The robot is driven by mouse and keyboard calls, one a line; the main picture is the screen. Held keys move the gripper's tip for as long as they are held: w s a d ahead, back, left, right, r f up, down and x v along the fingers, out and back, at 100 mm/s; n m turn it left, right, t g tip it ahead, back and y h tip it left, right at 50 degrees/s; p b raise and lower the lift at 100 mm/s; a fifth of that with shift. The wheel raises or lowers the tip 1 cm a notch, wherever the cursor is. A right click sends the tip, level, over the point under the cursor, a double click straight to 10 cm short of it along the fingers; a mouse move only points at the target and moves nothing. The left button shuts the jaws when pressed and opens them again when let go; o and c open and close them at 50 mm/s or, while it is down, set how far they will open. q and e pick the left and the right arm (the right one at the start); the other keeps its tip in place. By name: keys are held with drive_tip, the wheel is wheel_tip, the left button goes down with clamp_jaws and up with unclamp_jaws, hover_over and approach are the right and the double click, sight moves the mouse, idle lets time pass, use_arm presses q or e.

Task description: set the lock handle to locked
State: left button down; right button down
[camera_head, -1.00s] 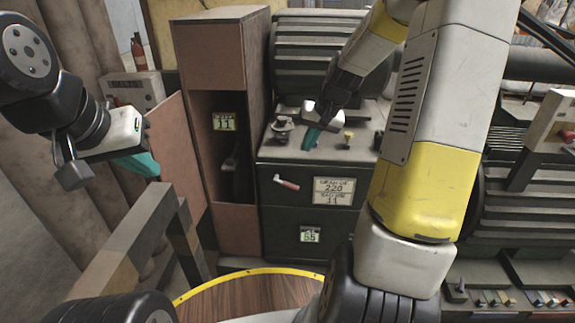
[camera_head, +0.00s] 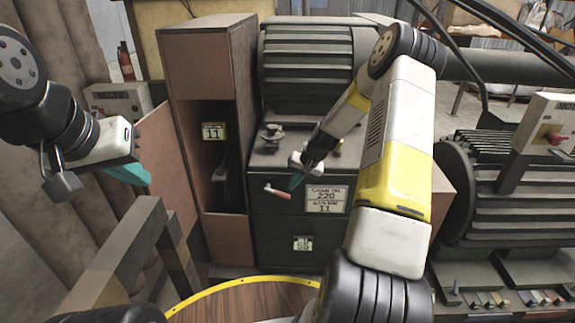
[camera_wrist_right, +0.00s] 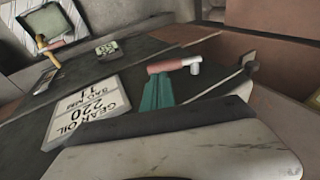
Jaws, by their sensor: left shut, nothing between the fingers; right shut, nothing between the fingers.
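The lock handle (camera_head: 279,193) is a small red grip with a pale metal end on the front of the dark green cabinet (camera_head: 275,228). It slants slightly down to the right, and in the right wrist view the pinkish-red grip (camera_wrist_right: 172,65) lies just beyond my fingertips. My right gripper (camera_head: 295,182) has teal fingers, shut and empty, close beside the handle's right end. In the right wrist view its fingertips (camera_wrist_right: 157,80) overlap the grip's lower edge; I cannot tell whether they touch. My left gripper (camera_head: 133,174) is shut and empty, far left of the cabinet.
A label plate (camera_head: 326,199) is right of the handle. A brown open locker (camera_head: 224,232) stands left of the cabinet. Knobs (camera_head: 272,135) sit on the cabinet top. A railing (camera_head: 125,245) is at front left, and a ribbed motor (camera_head: 482,190) is on the right.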

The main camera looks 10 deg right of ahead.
sight(289, 198)
drive_tip(key=shift+x, duration=1.85)
drive_tip(key=shift+d+f+t+y, duration=0.1)
drive_tip(key=shift+f+t+y, duration=0.2)
drive_tip(key=shift+f+y, duration=0.25)
drive_tip(key=shift+f+m+t+y, duration=0.3)
drive_tip(key=shift+f+y, duration=0.35)
drive_tip(key=shift+y, duration=0.4)
drive_tip(key=f+y, duration=0.1)
drive_tip(key=t+y, duration=0.1)
drive_tip(key=shift+a+f+y, duration=0.3)
drive_tip(key=shift+f, duration=0.1)
drive_tip(key=shift+w+a+f+m+t+y, duration=0.15)
drive_tip(key=shift+a+f+t+y, duration=0.1)
drive_tip(key=shift+f+y, duration=0.25)
drive_tip(key=shift+w+a+f+m+t+y, duration=0.1)
drive_tip(key=shift+a+f+m+t+y, duration=0.15)
drive_tip(key=shift+y, duration=0.35)
drive_tip(key=shift+w+a+f+y, duration=0.25)
drive_tip(key=shift+a+f+y, duration=0.05)
drive_tip(key=shift+a+f, duration=0.75)
drive_tip(key=shift+a, duration=0.15)
